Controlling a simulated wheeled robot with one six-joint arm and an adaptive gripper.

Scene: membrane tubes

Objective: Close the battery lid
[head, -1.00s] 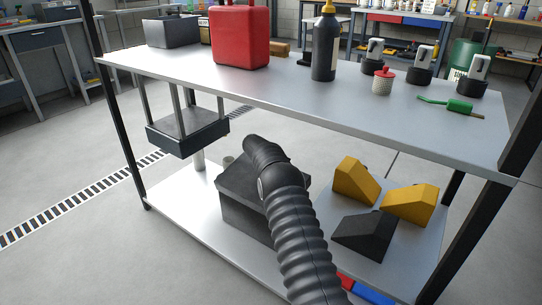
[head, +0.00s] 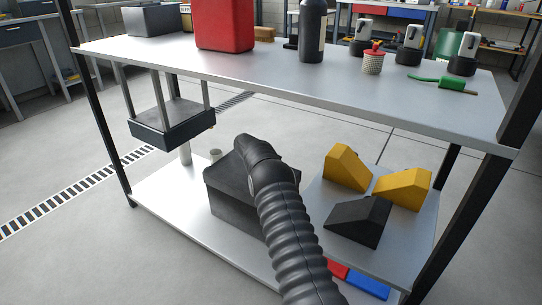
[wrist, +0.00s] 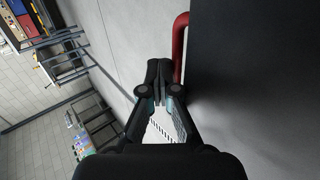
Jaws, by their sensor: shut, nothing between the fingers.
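A dark grey box (head: 226,193) stands on the lower shelf in the head view, partly hidden behind my ribbed black arm. It may be the battery; I cannot make out its lid or the lid's state. My gripper shows in the wrist view (wrist: 158,70) with its fingers together and empty. In the head view the gripper is not clearly seen past the bend of my arm. A large dark flat surface (wrist: 260,70) fills the right of the wrist view, close to the gripper. A red tube-like part (wrist: 180,45) runs along its edge beside the fingertips.
Yellow wedges (head: 403,187) and a black wedge (head: 358,222) lie right of the box. The upper shelf (head: 300,85) overhangs, bearing a red can (head: 225,25) and a dark bottle (head: 312,35). A dark tray (head: 172,125) hangs below it at left. Dark posts (head: 103,130) bound the rack.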

